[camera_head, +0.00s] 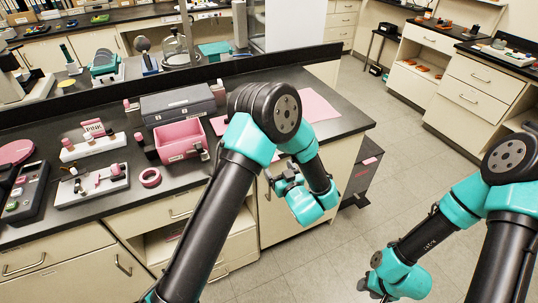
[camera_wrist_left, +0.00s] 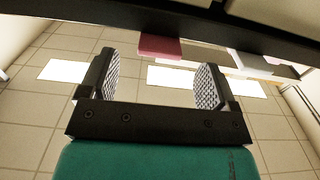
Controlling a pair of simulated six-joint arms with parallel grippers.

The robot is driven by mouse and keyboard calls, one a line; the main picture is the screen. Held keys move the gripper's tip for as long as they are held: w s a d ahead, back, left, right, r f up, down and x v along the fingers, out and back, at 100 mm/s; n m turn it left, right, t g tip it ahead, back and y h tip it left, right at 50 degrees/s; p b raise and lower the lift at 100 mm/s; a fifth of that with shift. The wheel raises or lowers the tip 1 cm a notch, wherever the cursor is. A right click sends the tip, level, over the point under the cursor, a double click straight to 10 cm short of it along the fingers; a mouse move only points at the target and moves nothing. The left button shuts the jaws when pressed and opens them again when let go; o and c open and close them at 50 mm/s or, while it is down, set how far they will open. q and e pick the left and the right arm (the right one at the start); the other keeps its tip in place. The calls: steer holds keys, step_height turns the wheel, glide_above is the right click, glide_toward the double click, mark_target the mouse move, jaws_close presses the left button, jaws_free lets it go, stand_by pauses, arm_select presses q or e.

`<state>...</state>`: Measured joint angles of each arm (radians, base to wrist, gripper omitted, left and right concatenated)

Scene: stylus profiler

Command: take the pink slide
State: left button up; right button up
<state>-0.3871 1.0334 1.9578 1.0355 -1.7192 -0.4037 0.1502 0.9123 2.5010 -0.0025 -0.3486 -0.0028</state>
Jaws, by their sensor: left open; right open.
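I cannot tell for certain which thing is the pink slide. A white rack (camera_head: 93,147) on the bench at the left holds small pink pieces under a pink label (camera_head: 93,127). My left gripper (camera_head: 283,182) is in front of the bench's front edge, far to the right of the rack. In the left wrist view its two ridged fingers (camera_wrist_left: 152,86) are apart with nothing between them. A pink block (camera_wrist_left: 160,46) shows beyond them, under a dark edge. My right gripper (camera_head: 374,287) is low over the floor at the lower right, small and partly hidden, away from the bench.
The bench also holds a pink bin (camera_head: 181,142), a grey case (camera_head: 178,103), a pink ring (camera_head: 150,177), a white tray (camera_head: 91,187) and a dark device (camera_head: 25,192). A pink mat (camera_head: 315,106) lies behind my left arm. Open floor (camera_head: 400,180) lies to the right.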

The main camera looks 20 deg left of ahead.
arm_select(q)
steer(key=shift+x, duration=2.25)
steer(key=c, duration=1)
